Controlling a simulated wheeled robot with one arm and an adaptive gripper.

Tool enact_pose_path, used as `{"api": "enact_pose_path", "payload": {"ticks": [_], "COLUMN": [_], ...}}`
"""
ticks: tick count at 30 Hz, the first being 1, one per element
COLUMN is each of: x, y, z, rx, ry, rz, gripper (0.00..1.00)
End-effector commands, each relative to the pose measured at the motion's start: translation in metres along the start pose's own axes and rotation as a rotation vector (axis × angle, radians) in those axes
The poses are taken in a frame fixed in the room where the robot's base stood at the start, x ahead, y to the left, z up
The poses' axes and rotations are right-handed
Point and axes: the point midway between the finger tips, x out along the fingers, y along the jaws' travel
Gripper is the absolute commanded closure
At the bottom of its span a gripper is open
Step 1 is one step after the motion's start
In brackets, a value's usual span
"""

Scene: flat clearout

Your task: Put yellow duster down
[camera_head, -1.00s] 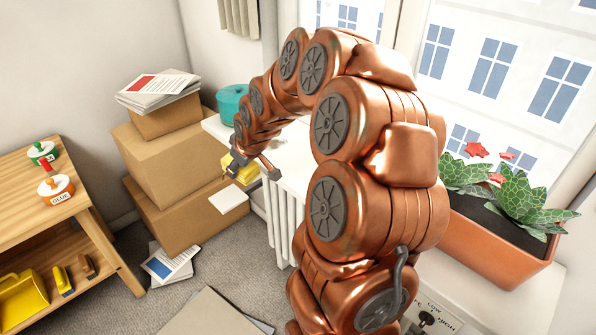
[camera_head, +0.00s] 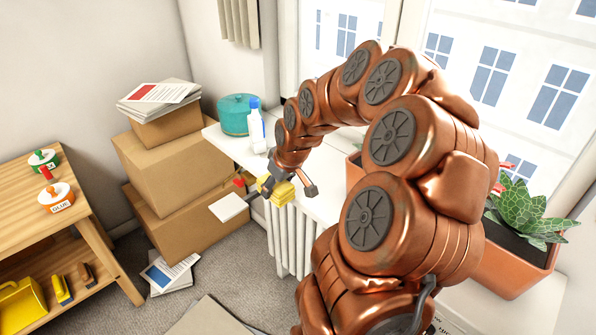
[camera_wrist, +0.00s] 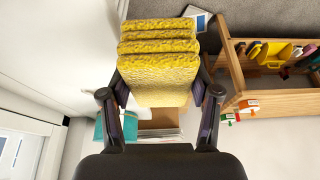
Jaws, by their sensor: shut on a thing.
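The yellow duster (camera_wrist: 158,75) is a folded, textured yellow cloth held between the two fingers of my gripper (camera_wrist: 160,100) in the wrist view. In the head view the duster (camera_head: 281,194) shows as a small yellow patch at my gripper (camera_head: 288,187). My gripper is shut on it, at the front edge of the white windowsill (camera_head: 318,207), above the radiator (camera_head: 290,240). I cannot tell whether the duster touches the sill.
A teal pot (camera_head: 236,115) and a white spray bottle with a blue top (camera_head: 256,127) stand on the sill. Cardboard boxes (camera_head: 165,165) are stacked to the left. A wooden shelf (camera_head: 95,240) stands at far left. A planter (camera_head: 510,262) is at right.

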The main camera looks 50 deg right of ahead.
Motion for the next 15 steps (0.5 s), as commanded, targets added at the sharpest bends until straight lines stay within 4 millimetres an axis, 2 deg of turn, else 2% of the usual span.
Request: {"api": "enact_pose_path", "payload": {"ticks": [15], "x": [0.017], "y": [0.08], "z": [-0.025], "rx": [0.005], "ry": [0.0], "rz": [-0.001], "gripper": [0.66]}}
